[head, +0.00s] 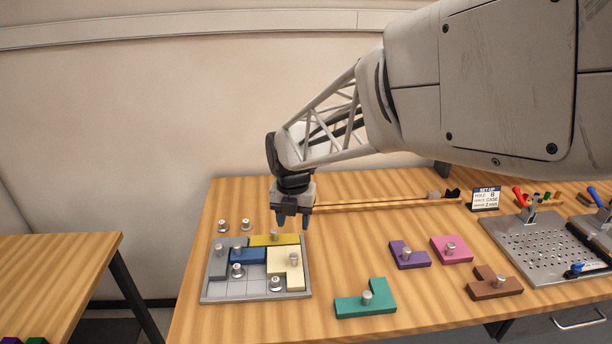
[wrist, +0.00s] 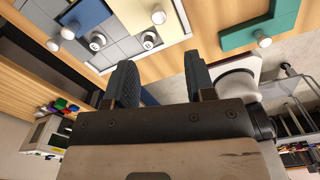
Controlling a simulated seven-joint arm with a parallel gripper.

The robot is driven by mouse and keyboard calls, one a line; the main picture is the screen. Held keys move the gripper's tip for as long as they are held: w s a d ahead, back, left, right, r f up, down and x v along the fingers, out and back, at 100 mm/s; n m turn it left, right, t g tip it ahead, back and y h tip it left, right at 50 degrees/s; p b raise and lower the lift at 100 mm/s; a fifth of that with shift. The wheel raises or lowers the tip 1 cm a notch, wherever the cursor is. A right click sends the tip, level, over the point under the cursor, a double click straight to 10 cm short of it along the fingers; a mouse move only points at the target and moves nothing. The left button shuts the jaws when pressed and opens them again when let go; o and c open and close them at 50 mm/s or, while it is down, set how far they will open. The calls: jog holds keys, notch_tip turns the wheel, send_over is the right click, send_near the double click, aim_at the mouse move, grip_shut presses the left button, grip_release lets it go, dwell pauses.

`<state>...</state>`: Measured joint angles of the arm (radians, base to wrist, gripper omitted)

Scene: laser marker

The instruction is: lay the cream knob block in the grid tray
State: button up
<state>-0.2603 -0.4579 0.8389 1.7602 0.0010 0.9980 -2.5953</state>
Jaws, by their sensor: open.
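The cream knob block (head: 280,262) lies in the right part of the grid tray (head: 225,299), below the yellow block (head: 262,241) and right of the blue block (head: 252,256). It looks flat, with its metal knob upright; I cannot tell whether it is fully seated. The cream block (wrist: 130,14) and the tray also show at the top of the wrist view, cut off by the frame. My gripper (head: 293,221) hangs above the tray's back right corner, apart from the block. Its two fingers (wrist: 160,80) are spread with nothing between them.
A grey block (head: 218,264) and loose knobbed pegs (head: 237,271) are also in the tray. Teal (head: 350,305), purple (head: 408,260), pink (head: 440,245) and brown (head: 490,288) blocks lie to the right. A perforated metal plate (head: 540,245) stands at far right.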

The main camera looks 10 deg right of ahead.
jog(key=s+d+r+m+t, duration=0.1)
jog(key=s+d+r+m, duration=0.9)
jog(key=m, duration=0.5)
jog(key=s+d+m, duration=0.2)
jog(key=s+m, duration=0.6)
jog(key=m, duration=0.1)
jog(key=s+d+f+m+t, duration=0.1)
jog(key=s+d+m, duration=0.2)
jog(key=s+m, duration=0.5)
jog(key=shift+m+t, duration=0.3)
jog(key=shift+m, duration=0.2)
